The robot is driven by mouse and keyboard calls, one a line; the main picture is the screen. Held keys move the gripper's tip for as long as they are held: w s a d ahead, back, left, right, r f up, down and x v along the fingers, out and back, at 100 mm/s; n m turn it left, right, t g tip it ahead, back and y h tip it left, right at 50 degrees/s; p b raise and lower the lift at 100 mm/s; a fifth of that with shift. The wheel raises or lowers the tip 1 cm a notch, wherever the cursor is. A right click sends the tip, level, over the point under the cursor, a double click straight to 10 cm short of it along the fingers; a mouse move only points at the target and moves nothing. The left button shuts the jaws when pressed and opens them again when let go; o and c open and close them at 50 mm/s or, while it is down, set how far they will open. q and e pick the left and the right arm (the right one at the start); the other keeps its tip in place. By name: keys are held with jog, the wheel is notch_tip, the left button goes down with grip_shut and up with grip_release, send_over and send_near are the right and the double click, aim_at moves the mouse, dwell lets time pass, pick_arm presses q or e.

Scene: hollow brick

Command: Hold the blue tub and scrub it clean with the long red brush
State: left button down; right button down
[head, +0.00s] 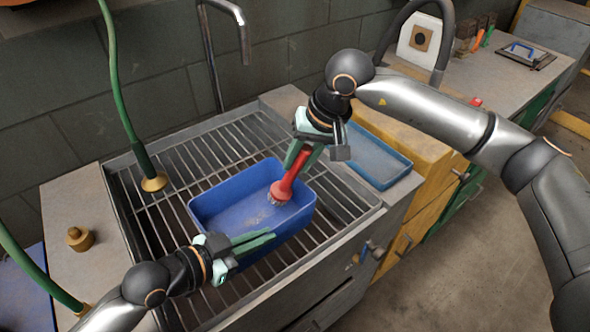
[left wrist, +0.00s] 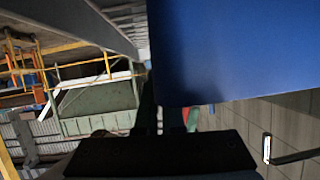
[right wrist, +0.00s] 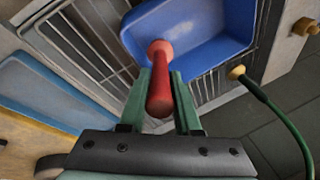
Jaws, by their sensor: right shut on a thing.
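The blue tub (head: 225,226) sits upright on the metal rack of the sink, its open top facing up. The long red brush (head: 290,180) is tilted inside it, bristles down near the tub's floor at the right side. My right gripper (head: 303,152) is shut on the brush's handle, above the tub; the right wrist view shows the red handle (right wrist: 160,90) between its fingers. My left gripper (head: 262,239) is at the tub's near wall, fingers slightly apart along the rim. In the left wrist view the tub's wall (left wrist: 235,50) fills the upper right; contact is unclear.
A light blue tray (head: 378,160) lies right of the sink on a yellow cabinet. A green hose with a brass end (head: 153,183) hangs over the rack's left. A brass weight-like knob (head: 79,239) stands on the left ledge. A metal faucet (head: 243,40) rises behind.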

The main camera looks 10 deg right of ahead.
jog(key=shift+r, duration=2.75)
